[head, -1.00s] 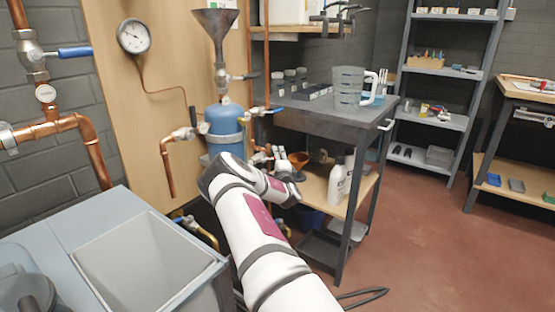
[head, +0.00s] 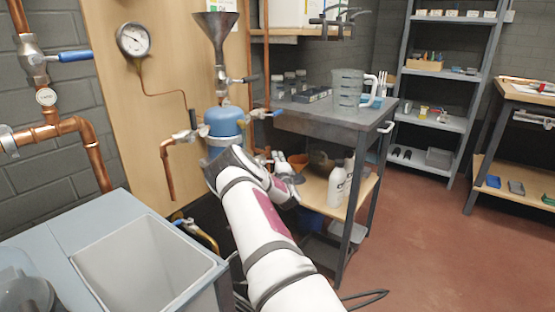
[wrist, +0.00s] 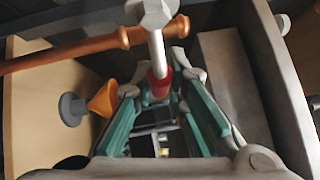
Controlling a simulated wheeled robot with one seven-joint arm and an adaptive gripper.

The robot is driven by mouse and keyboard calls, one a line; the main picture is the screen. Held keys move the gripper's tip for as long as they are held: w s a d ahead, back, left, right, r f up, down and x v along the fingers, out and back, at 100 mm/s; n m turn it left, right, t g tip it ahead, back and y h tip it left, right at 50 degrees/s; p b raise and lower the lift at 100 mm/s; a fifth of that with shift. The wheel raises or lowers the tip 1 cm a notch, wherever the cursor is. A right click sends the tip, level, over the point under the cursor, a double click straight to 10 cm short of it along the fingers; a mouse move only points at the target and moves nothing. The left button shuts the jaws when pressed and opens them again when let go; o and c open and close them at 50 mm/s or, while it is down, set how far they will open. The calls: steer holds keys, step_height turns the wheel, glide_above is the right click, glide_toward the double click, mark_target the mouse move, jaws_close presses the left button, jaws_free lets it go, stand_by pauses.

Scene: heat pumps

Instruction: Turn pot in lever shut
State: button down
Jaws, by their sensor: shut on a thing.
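The red lever (wrist: 162,82) of a grey metal valve (wrist: 152,14) shows in the wrist view, its metal stem running down from the valve on a copper pipe (wrist: 85,50). My gripper (wrist: 158,90), with teal fingers, is shut on the red lever. The fingers stand on either side of it. In the head view the blue pot (head: 224,122) stands against the wooden board, a grey funnel (head: 216,32) above it. My arm covers the pot's lower part, and the gripped lever cannot be made out there.
An orange funnel (wrist: 103,98) is close left of my gripper in the wrist view. A grey cart (head: 320,118) with a clear jug (head: 347,88) stands right of the pot. A grey tub (head: 150,262) is at the front left. The floor (head: 440,245) at right is clear.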

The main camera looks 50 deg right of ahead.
steer(key=shift+s+d+r, duration=0.1)
steer(key=shift+s+d, duration=0.05)
steer(key=shift+f+m+g+p, duration=0.2)
steer(key=shift+m+g+p, duration=0.2)
steer(key=shift+m+p, duration=0.1)
steer(key=shift+a+f+m+g+y+p, duration=0.25)
steer(key=shift+f+m+g+y+p, duration=0.25)
steer(key=shift+f+m+y+p, duration=0.3)
steer(key=a+f+m+g+y+p, duration=0.3)
steer(key=a+f+m+y, duration=0.1)
steer(key=y, duration=0.6)
steer(key=a+m, duration=0.1)
steer(key=m, duration=0.1)
steer(key=shift+s+a+m+g, duration=0.2)
steer(key=shift+a+m+g, duration=0.1)
steer(key=shift+a, duration=0.1)
steer(key=shift+a+f, duration=0.15)
steer(key=shift+f, duration=0.05)
steer(key=c, duration=1.6)
jaws_free()
steer(key=shift+r, duration=0.1)
